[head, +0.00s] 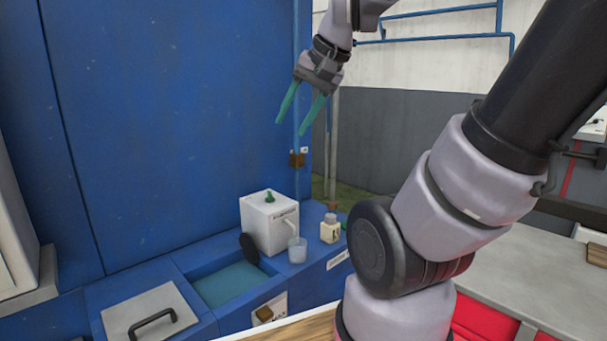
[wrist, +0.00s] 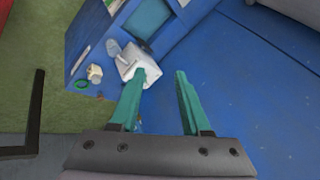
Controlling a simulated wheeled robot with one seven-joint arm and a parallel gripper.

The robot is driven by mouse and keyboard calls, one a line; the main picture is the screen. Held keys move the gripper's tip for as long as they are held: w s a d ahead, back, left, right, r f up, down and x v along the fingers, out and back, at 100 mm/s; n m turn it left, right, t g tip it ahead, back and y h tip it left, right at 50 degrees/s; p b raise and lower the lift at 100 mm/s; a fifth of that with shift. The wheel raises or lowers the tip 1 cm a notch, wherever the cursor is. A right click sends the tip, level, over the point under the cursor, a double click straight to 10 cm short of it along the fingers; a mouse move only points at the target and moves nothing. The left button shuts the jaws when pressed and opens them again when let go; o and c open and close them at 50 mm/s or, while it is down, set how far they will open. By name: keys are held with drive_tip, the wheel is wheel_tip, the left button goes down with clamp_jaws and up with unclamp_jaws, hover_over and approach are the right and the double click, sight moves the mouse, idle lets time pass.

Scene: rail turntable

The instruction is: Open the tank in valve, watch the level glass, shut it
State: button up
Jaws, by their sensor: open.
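My gripper (head: 289,128) is open and empty, its two green fingers pointing down in front of the blue wall. It also shows in the wrist view (wrist: 160,72), fingers apart with nothing between them. A vertical blue pipe (head: 296,60) runs down behind it to a small brown block (head: 297,159) with a white tag. The gripper is above this block and apart from it. Another brown block (head: 265,314) sits on a pale plate at the counter front. I cannot tell which part is the tank in valve, and no level glass is clearly readable.
A white box (head: 262,228) with a green knob and spout stands on the blue counter, beside a clear cup (head: 297,250) and a small bottle (head: 330,229). A basin of teal liquid (head: 228,285) and a handled grey lid (head: 150,318) are at left. Air around the gripper is clear.

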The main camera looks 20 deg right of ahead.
drive_tip(key=w+d+f+m+y, duration=0.1)
drive_tip(key=w+f+m+y, duration=0.2)
drive_tip(key=w, duration=0.5)
drive_tip(key=w+d+f+m+t+y, duration=0.1)
drive_tip(key=w+d+f+m+y, duration=0.15)
drive_tip(key=w+m, duration=0.4)
drive_tip(key=w+d+f+m+y, duration=0.1)
drive_tip(key=w+m+y, duration=0.2)
drive_tip(key=w, duration=0.7)
drive_tip(key=m+t+h, duration=0.6)
drive_tip(key=m+t, duration=0.4)
drive_tip(key=m, duration=0.4)
approach(309, 157)
drive_tip(key=shift+y, duration=0.25)
drive_tip(key=x, duration=1.1)
drive_tip(key=shift+d+f, duration=0.15)
drive_tip(key=shift+d, duration=0.1)
drive_tip(key=shift+c, duration=0.4)
drive_tip(key=shift+n, duration=0.25)
clamp_jaws()
